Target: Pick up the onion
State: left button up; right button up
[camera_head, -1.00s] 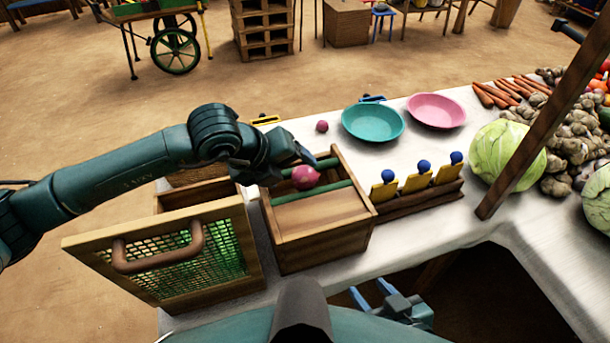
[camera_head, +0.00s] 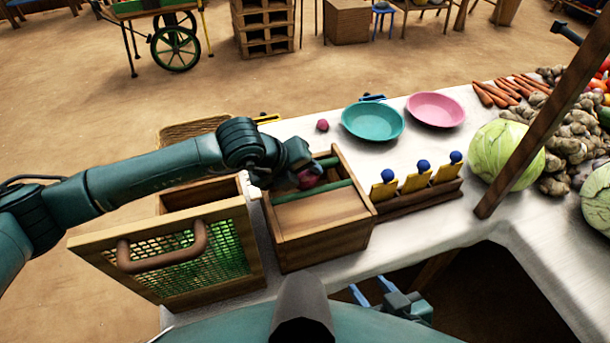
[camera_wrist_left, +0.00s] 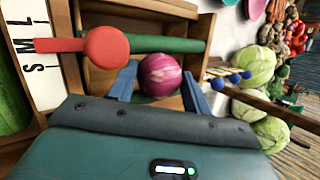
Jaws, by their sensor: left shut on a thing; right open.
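The purple-red onion (camera_head: 309,182) sits at the green bars of the wooden box, partly covered by my left gripper in the head view. In the left wrist view the onion (camera_wrist_left: 160,75) is between the two blue fingers. My left gripper (camera_head: 305,176) is shut on it, and its fingers (camera_wrist_left: 160,84) flank it on both sides. My right gripper (camera_head: 405,306) is open and empty, low in front of the table edge.
The wooden box (camera_head: 322,238) stands beside a mesh-fronted crate (camera_head: 170,255). A smaller purple onion (camera_head: 323,125), a teal plate (camera_head: 373,122) and a pink plate (camera_head: 435,109) lie behind. Yellow pieces with blue knobs (camera_head: 423,166) stand right of the box, near a cabbage (camera_head: 503,155).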

pick_arm(q)
jog(key=c, duration=0.4)
notch_tip(320, 180, up, 10)
jog(key=shift+b, duration=0.4)
